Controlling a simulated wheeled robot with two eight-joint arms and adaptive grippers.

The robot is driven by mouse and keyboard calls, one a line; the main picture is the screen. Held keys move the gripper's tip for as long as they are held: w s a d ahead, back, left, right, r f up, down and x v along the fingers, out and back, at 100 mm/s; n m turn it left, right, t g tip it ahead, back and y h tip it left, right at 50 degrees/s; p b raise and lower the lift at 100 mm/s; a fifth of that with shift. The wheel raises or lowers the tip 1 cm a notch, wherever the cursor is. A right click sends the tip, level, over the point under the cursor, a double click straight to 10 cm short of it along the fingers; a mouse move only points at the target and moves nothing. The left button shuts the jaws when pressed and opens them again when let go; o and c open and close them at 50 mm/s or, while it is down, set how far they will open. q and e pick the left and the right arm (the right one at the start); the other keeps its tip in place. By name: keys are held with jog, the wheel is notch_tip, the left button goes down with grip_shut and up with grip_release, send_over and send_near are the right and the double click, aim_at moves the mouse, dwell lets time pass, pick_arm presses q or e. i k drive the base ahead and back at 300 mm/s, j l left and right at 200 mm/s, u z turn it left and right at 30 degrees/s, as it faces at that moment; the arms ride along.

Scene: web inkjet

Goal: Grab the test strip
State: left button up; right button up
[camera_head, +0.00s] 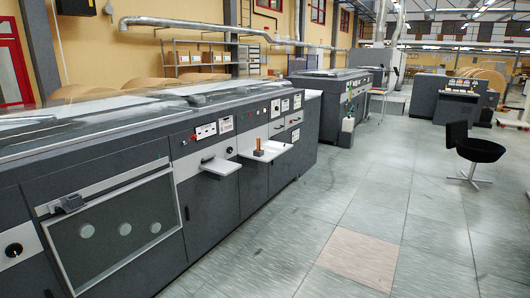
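A small orange-brown upright piece (258,145) stands on a white shelf (266,154) that juts from the front of the long dark grey machine (120,140). It is too small for me to tell whether it is the test strip. No other thing that looks like a strip can be made out. Neither of my grippers shows in the head view.
A second white shelf (221,167) juts out nearer on the same machine. A black chair (476,150) stands on the right, and another machine (445,98) stands behind it. The tiled floor (350,215) in front of the long machine is clear.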

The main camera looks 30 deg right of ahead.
aim_at(266, 148)
jog(key=i+l+z, duration=0.85)
jog(key=i, duration=0.25)
jog(key=i+l+z, duration=0.3)
jog(key=i, duration=0.3)
jog(key=i+j+z, duration=0.1)
jog(key=i+z, duration=0.2)
jog(key=i, duration=0.25)
